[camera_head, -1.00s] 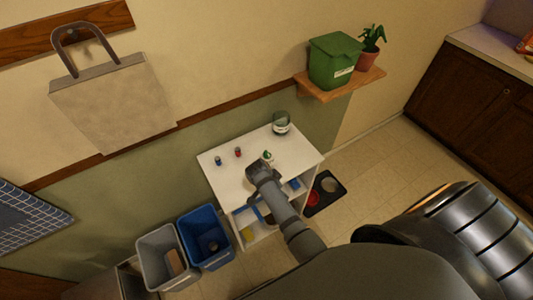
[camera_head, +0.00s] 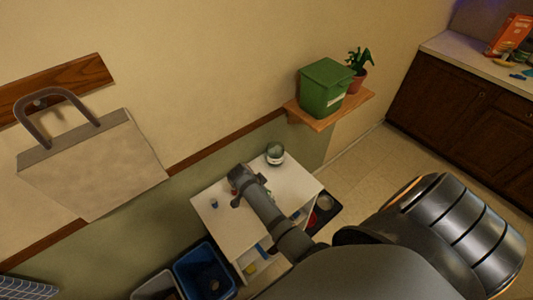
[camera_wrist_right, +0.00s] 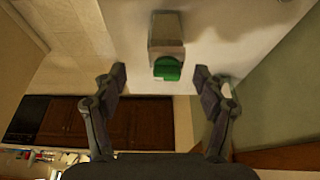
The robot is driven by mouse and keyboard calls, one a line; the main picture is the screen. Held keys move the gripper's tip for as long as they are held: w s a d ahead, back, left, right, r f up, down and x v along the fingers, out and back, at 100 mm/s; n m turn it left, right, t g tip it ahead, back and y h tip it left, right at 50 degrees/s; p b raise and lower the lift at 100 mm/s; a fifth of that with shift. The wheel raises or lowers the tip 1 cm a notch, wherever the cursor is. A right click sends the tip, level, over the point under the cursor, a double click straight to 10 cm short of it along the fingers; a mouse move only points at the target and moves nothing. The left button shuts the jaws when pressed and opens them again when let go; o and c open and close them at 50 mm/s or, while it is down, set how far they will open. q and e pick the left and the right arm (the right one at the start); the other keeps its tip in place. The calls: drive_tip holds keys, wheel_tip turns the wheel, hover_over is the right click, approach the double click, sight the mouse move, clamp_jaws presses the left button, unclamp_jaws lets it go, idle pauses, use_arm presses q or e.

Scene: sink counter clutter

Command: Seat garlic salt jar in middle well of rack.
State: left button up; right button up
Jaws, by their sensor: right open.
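A small jar with a green cap (camera_wrist_right: 167,68) and a greyish-beige body shows on the white surface in the right wrist view. It lies in the gap ahead of my right gripper's fingertips, and no contact shows. I cannot read a label, so I cannot tell whether it is the garlic salt jar. My right gripper (camera_wrist_right: 160,78) is open and empty. In the head view my right gripper (camera_head: 238,180) is over the white shelf unit (camera_head: 216,222), and the arm hides part of its top. No rack with wells can be made out. My left gripper is not in view.
A glass jar (camera_head: 275,154) stands at the unit's back corner. A small blue item (camera_head: 214,203) is near its left edge. A blue bin (camera_head: 203,272) stands beside the unit. A wall shelf (camera_head: 325,112) holds a green box (camera_head: 323,88) and a potted plant (camera_head: 357,80).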

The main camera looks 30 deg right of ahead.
drive_tip(key=shift+w+d+f, duration=0.2)
drive_tip(key=shift+f, duration=0.3)
drive_tip(key=shift+w+d+f, duration=0.15)
drive_tip(key=shift+w+f, duration=0.05)
drive_tip(key=shift+f, duration=0.25)
drive_tip(key=shift+b+x, duration=0.85)
drive_tip(key=shift+b, duration=0.1)
drive_tip(key=b+x, duration=0.1)
drive_tip(key=b, duration=0.1)
drive_tip(key=b+x, duration=0.1)
drive_tip(key=x, duration=0.1)
drive_tip(key=shift+d+f+b, duration=0.15)
drive_tip(key=shift+d+b, duration=0.2)
drive_tip(key=shift+d, duration=0.1)
drive_tip(key=shift+w, duration=0.1)
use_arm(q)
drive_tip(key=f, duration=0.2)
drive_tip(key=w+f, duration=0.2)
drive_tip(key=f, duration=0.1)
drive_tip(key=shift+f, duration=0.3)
use_arm(e)
drive_tip(key=shift+c, duration=0.2)
drive_tip(key=shift+r, duration=0.2)
drive_tip(key=c, duration=1.4)
use_arm(q)
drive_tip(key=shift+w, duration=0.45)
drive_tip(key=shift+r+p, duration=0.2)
drive_tip(key=shift+p, duration=0.1)
use_arm(e)
drive_tip(key=shift+r, duration=0.1)
